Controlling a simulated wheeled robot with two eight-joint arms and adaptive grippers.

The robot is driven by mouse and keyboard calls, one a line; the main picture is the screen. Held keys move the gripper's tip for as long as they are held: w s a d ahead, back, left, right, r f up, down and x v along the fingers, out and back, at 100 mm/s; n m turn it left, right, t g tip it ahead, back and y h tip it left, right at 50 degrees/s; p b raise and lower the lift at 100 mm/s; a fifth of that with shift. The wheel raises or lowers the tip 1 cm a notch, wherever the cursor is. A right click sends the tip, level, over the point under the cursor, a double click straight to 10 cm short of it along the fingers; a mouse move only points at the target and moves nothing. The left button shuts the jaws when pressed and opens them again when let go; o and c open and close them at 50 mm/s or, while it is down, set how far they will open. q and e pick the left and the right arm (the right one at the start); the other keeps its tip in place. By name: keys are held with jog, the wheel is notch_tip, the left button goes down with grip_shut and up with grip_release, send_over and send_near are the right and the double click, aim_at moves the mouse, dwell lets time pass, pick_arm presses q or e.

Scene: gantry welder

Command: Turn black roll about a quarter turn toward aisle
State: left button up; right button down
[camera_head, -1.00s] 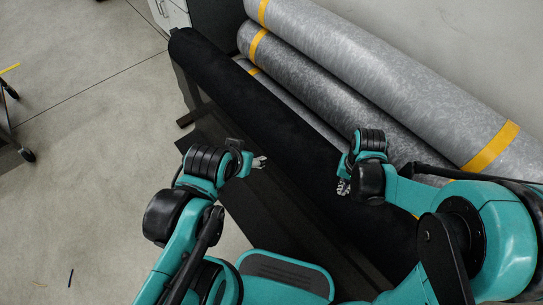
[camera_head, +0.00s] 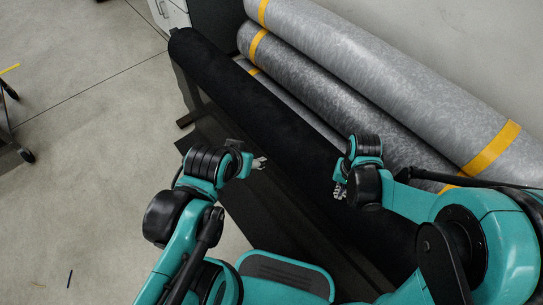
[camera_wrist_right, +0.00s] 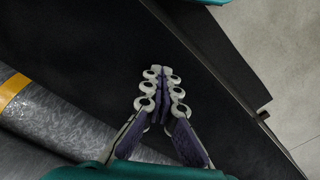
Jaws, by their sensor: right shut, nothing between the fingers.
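The long black roll (camera_head: 262,112) lies diagonally across the head view, from upper left to lower right, in front of the grey rolls. It also fills much of the right wrist view (camera_wrist_right: 85,45). My right gripper (camera_head: 339,191) is at the roll's grey-roll side, over its upper surface. In the right wrist view its fingers (camera_wrist_right: 160,75) are together and empty, over the black surface; whether they touch it is unclear. My left gripper (camera_head: 260,163) is at the roll's aisle side, near its edge. Its fingers are too small to tell whether they are open.
Several grey mottled rolls (camera_head: 350,45) with yellow bands are stacked behind the black roll against the wall. A dark rack base (camera_head: 205,128) runs along the aisle side. Open concrete floor (camera_head: 85,150) is at left, with a wheeled stand (camera_head: 12,125) at the edge.

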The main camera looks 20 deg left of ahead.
jog(key=shift+s+a+f, duration=0.35)
jog(key=shift+s+f, duration=0.1)
jog(key=shift+r, duration=0.1)
jog(key=shift+s+a+r+p, duration=0.1)
jog(key=shift+r+p, duration=0.45)
notch_tip(320, 180, up, 6)
jog(key=s+a+p, duration=0.1)
jog(key=s+p, duration=0.1)
jog(key=p, duration=0.3)
jog(key=shift+s+a, duration=0.15)
jog(key=shift+a, duration=0.1)
jog(key=shift+f, duration=0.15)
